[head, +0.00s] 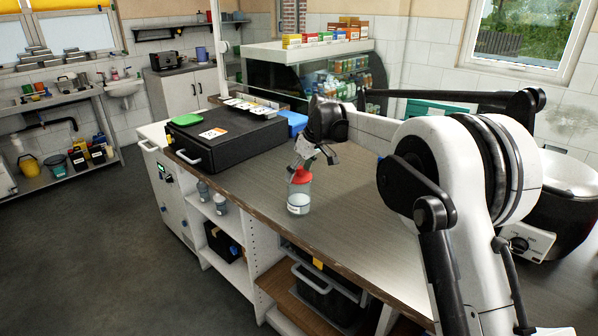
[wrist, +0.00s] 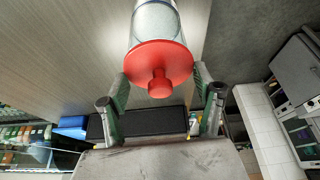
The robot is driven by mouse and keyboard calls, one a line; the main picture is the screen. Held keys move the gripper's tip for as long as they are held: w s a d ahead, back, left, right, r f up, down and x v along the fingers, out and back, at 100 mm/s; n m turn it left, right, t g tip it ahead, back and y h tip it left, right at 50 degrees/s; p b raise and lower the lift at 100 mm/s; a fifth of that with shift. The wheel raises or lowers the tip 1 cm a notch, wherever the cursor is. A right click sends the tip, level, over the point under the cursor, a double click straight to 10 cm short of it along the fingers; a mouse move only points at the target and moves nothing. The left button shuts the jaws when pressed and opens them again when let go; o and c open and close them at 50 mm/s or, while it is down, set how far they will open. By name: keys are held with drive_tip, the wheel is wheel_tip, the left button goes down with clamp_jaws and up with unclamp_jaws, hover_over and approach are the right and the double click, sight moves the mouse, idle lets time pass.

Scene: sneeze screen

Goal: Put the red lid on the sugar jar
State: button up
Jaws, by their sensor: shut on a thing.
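The sugar jar (head: 298,200), clear with a white label and pale contents, stands upright near the counter's front edge. The red lid (head: 300,177) is at the jar's mouth. My gripper (head: 303,167) comes down from above and is shut on the lid. In the wrist view, the lid (wrist: 160,62) with its round knob lies between my two fingers, one at each side of its rim. The jar (wrist: 155,22) shows behind it. The lid hides the jar's mouth, so I cannot tell whether it is fully seated.
A black case (head: 228,140) with a green item and a card on top stands left of the jar. A glass display case (head: 310,75) is at the back, with a blue box (head: 293,123) nearer. The wooden counter (head: 345,215) is clear around the jar.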

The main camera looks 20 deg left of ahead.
sight(301, 168)
drive_tip(key=shift+f, duration=0.35)
idle(0.4)
drive_tip(key=o, duration=1)
drive_tip(key=shift+r, duration=0.1)
drive_tip(key=shift+p+v, duration=0.95)
drive_tip(key=shift+v, duration=2.5)
